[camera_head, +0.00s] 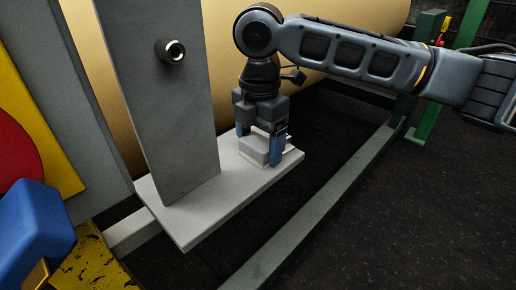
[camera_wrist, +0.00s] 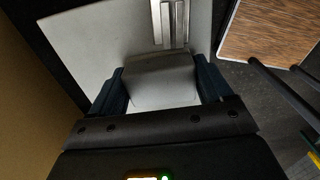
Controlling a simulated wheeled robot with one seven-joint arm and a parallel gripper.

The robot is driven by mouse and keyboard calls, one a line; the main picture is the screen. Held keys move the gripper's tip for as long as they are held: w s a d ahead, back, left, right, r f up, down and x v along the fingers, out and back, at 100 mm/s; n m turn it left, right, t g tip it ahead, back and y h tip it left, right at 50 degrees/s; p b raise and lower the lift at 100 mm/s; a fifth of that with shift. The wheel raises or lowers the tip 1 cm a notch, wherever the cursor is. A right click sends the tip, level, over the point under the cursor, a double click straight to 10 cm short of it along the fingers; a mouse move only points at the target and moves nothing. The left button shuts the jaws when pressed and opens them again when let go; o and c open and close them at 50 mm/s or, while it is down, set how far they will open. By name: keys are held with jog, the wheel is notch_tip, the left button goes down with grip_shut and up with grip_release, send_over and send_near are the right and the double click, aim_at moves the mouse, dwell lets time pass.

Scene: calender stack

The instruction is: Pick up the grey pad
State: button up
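The grey pad (camera_head: 254,149) is a small pale grey block on the light grey shelf plate (camera_head: 190,232), near its right end. I see no clear gap beneath it. My gripper (camera_head: 262,146) points down over the pad, with one blue finger on either side. In the wrist view the pad (camera_wrist: 160,80) fills nearly all the room between the two dark fingers (camera_wrist: 160,88). I cannot tell whether the fingers press on it or stand just clear. The fingers hide the pad's sides.
An upright grey plate (camera_head: 160,110) with a round knob (camera_head: 170,50) stands left of my gripper. A large tan roll (camera_head: 215,60) lies behind. A slotted metal strip (camera_wrist: 170,22) lies beyond the pad. A green rail (camera_head: 320,205) runs at the right, above dark floor.

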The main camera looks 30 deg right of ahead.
aim_at(259, 140)
jog(key=c, duration=0.5)
jog(key=shift+r, duration=0.15)
jog(key=shift+r, duration=0.2)
notch_tip(259, 140, up, 4)
jog(key=shift+f, duration=0.2)
jog(key=s+d+r, duration=0.6)
jog(key=s, duration=0.4)
jog(key=shift+d+r+p, duration=0.15)
jog(key=shift+r+p, duration=0.25)
jog(key=shift+p, duration=0.05)
jog(key=shift+w, duration=0.1)
